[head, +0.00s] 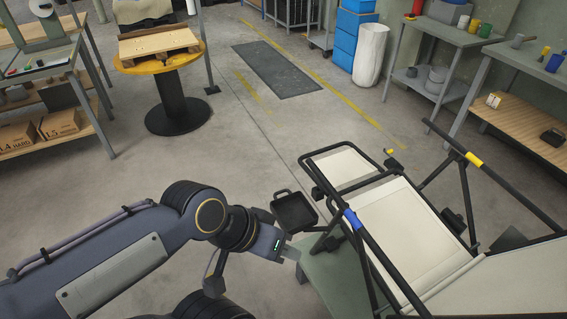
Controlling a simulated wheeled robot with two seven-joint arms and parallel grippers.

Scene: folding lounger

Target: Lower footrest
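The folding lounger stands at the right, with cream panels and a black tube frame. Its footrest (340,165) is the short cream panel at the far end, beyond the long cream seat panel (385,235). A blue sleeve (351,219) is on the near frame bar and a yellow sleeve (474,159) on the far bar. My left gripper (289,252) is left of the near frame bar, just below a black tray-like part (294,210). Its fingertips are small and partly hidden, so I cannot tell whether it is open. My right gripper is not in view.
A green-grey surface (335,278) lies under the lounger's near side. A round yellow table (193,55) with a wooden pallet stands at the back left. Grey workbenches (440,32) line the right. The floor between is clear, with a dark mat (275,68).

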